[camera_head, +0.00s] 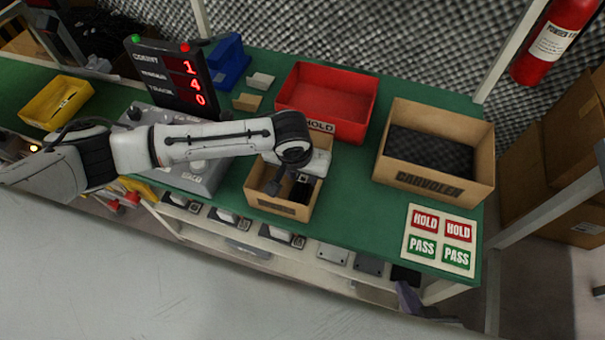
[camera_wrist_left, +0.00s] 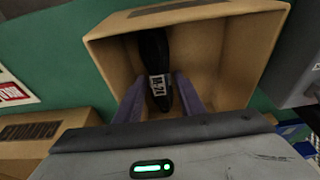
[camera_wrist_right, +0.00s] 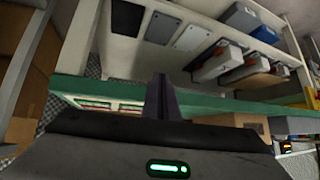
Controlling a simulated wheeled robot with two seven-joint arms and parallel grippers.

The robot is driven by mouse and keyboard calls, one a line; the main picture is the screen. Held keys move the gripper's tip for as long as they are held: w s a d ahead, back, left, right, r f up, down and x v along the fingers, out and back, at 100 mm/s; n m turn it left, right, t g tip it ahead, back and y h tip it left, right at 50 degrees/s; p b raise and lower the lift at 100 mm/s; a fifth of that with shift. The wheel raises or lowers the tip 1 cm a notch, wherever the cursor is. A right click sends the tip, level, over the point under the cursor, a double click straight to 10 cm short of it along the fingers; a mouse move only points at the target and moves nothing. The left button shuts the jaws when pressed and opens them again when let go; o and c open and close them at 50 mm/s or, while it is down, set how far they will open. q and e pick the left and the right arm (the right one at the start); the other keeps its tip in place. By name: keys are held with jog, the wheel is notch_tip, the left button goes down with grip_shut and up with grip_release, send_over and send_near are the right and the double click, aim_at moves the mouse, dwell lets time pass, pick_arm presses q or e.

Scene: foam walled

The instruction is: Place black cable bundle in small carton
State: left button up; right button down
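The small carton (camera_head: 275,204) stands open-topped on the green bench in the head view. It also fills the upper middle of the left wrist view (camera_wrist_left: 235,60). The black cable bundle (camera_wrist_left: 155,52), with a white label, is inside the carton. My left gripper (camera_wrist_left: 160,88) reaches down into the carton. Its fingers are apart, one on each side of the bundle, with small gaps seeming to show beside it. In the head view my left arm hides part of the carton. My right gripper (camera_wrist_right: 162,90) is shut and empty, near the bench's front edge.
A red HOLD bin (camera_head: 328,97) stands behind the carton, and a larger cardboard box (camera_head: 435,183) with dark foam stands to its right. A HOLD/PASS card (camera_head: 440,240) lies at the front right. A counter display (camera_head: 172,76) and grey device stand left.

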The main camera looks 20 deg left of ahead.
pick_arm(q)
jog(key=p+v, duration=0.2)
jog(key=v, duration=1)
jog(key=shift+d, duration=0.1)
